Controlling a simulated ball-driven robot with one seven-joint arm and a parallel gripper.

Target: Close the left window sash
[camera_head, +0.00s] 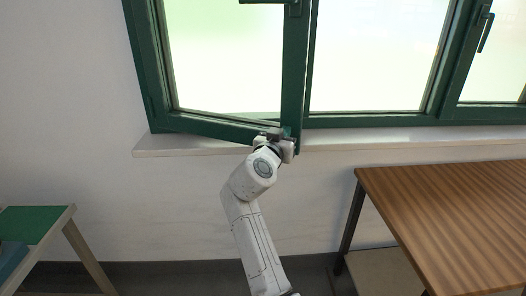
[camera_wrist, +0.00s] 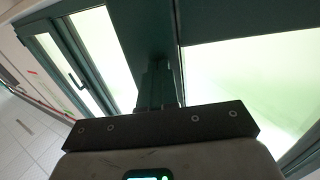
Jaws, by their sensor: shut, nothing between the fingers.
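The left window sash (camera_head: 296,75) has a dark green frame around a bright pane. It stands slightly ajar, its right side swung into the room and its lower right corner reaching over the sill. Part of its handle (camera_head: 270,1) shows at the top edge of the head view. My gripper (camera_head: 281,133) is shut and empty at that lower right corner, close against the green frame. I cannot tell whether it touches. In the wrist view a dark green upright (camera_wrist: 150,40) rises directly ahead of the gripper; the fingertips are hard to make out.
A pale sill (camera_head: 400,140) runs below the window. A brown wooden table (camera_head: 450,205) stands at the right, and a green-topped table (camera_head: 35,222) at the lower left. Another sash with a handle (camera_head: 486,32) is at the far right. The wall below the sill is bare.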

